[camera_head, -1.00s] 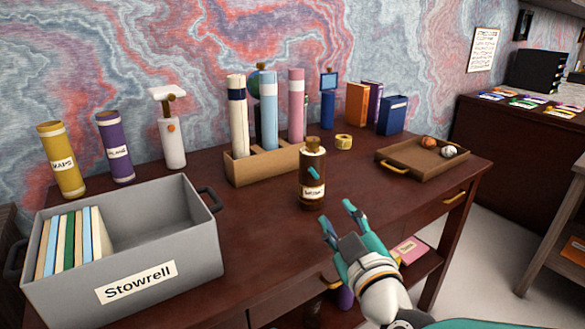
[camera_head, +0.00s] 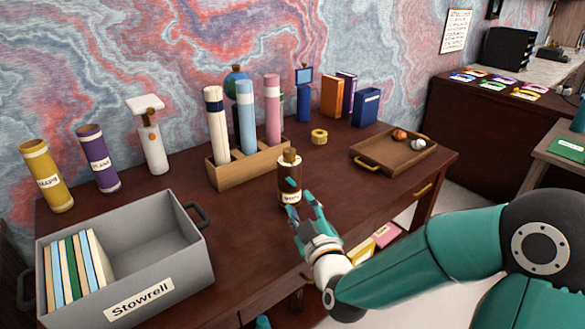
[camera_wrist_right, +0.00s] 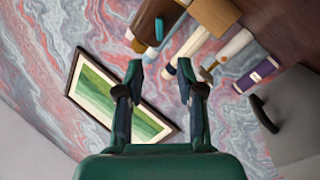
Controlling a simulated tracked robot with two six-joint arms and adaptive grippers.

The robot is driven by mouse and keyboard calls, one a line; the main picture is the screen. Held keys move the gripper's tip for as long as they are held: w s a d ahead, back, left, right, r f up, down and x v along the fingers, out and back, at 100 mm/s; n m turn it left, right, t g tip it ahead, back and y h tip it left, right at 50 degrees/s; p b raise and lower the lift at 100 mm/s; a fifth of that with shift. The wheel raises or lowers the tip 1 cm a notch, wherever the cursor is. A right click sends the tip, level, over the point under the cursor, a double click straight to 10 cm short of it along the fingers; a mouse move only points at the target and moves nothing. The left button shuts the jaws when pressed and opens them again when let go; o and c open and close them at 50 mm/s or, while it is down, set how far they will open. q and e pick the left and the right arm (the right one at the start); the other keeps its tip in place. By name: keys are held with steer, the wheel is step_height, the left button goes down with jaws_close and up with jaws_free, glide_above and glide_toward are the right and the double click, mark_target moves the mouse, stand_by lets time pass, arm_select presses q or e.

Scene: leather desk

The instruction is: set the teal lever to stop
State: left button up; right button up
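The teal lever (camera_head: 291,182) is a small bar on the front of a dark brown bottle-shaped body (camera_head: 289,168) with a pale label, standing upright on the desk. I cannot read the label or tell the lever's setting for sure. My right gripper (camera_head: 301,205) is open and empty, just in front of and below the lever, its fingers overlapping the body's base in the head view. In the right wrist view, the gripper (camera_wrist_right: 159,65) has its fingers spread, with the brown body (camera_wrist_right: 154,22) and teal lever (camera_wrist_right: 159,27) beyond them. My left gripper is not recognisable in view.
A grey Stowrell bin (camera_head: 160,285) with books stands at the front left. A wooden holder (camera_head: 225,174) with tubes is behind the lever's body, and a yellow tape roll (camera_head: 319,136) is behind right. A brown tray (camera_head: 365,152) lies farther right. Bare desk lies between.

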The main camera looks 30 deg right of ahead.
mark_target(288, 181)
steer(key=p+x, duration=0.3)
steer(key=x, duration=0.4)
steer(key=shift+w+p, duration=0.25)
steer(key=shift+p, duration=0.1)
steer(key=shift+w+d+f, duration=0.1)
steer(key=shift+w+d, duration=0.1)
steer(key=shift+w, duration=0.4)
arm_select(q)
step_height(288, 181, up, 5)
steer(key=shift+r, duration=0.1)
